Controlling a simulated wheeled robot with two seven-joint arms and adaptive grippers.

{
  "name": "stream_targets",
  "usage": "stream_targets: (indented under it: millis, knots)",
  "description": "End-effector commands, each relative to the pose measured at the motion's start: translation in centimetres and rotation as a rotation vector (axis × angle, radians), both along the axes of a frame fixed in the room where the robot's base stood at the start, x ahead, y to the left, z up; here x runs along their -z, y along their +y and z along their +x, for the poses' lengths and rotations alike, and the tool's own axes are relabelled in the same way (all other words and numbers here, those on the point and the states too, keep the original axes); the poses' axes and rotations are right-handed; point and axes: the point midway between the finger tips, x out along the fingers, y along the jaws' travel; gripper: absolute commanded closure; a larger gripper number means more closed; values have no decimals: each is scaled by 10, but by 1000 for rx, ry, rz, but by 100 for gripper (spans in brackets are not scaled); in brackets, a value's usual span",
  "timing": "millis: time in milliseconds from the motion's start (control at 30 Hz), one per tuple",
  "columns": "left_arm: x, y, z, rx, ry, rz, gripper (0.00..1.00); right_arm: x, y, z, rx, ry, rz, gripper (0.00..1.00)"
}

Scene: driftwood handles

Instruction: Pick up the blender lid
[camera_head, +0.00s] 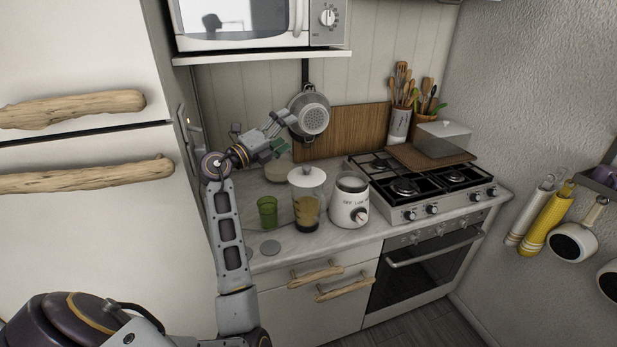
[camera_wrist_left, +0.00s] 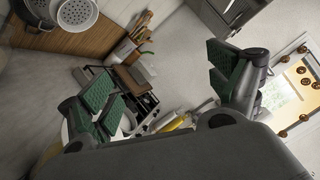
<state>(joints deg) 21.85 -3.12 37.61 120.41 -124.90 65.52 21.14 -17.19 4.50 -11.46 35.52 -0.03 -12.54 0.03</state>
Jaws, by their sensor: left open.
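The white blender lid (camera_head: 306,179) sits on top of the clear blender jug (camera_head: 307,208), which stands upright on the counter with something yellowish inside. My left gripper (camera_head: 284,132) is above the back of the counter, up and to the left of the lid and apart from it. Its green-padded fingers (camera_wrist_left: 165,92) are spread wide in the left wrist view, with nothing between them. The lid cannot be made out clearly in that view. My right gripper is not in view.
The white blender base (camera_head: 350,203) stands right of the jug and a green glass (camera_head: 267,212) left of it. A colander (camera_head: 309,114) hangs behind my gripper. The microwave shelf (camera_head: 262,57) is above; the stove (camera_head: 425,190) is right.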

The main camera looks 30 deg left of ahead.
Motion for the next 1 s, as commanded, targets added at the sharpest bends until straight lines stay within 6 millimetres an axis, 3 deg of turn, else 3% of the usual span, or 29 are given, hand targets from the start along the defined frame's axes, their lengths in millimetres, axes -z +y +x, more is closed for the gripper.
stream_targets:
  millis: [1000]
  knots:
    - [78,-3,-6,-28,554,-860,9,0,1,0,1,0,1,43]
